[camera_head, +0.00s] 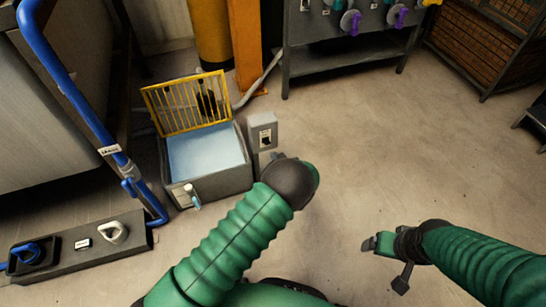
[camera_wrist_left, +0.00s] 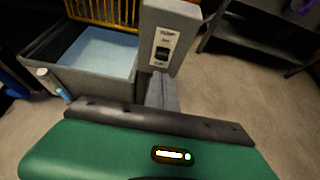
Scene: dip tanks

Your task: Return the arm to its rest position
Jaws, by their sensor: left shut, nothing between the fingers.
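My left arm, in a green ribbed sleeve, comes in from the bottom left in the head view. Its dark rounded wrist end is in front of the grey switch box (camera_head: 262,132), and my left gripper (camera_head: 277,160) is mostly hidden beyond it. In the left wrist view the grey fingers of my left gripper (camera_wrist_left: 162,92) are together and empty, just below the switch box (camera_wrist_left: 168,40) in the picture. I cannot tell whether they touch it. My right gripper (camera_head: 385,245) hangs over bare floor at the right; its finger gap is unclear.
A grey tank (camera_head: 215,187) with pale blue liquid and a raised yellow grid lid (camera_head: 185,103) stands behind my left arm. A blue pipe (camera_head: 75,95) and a dark panel (camera_head: 80,245) are at left. A bench (camera_head: 350,62) stands behind. The right floor is clear.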

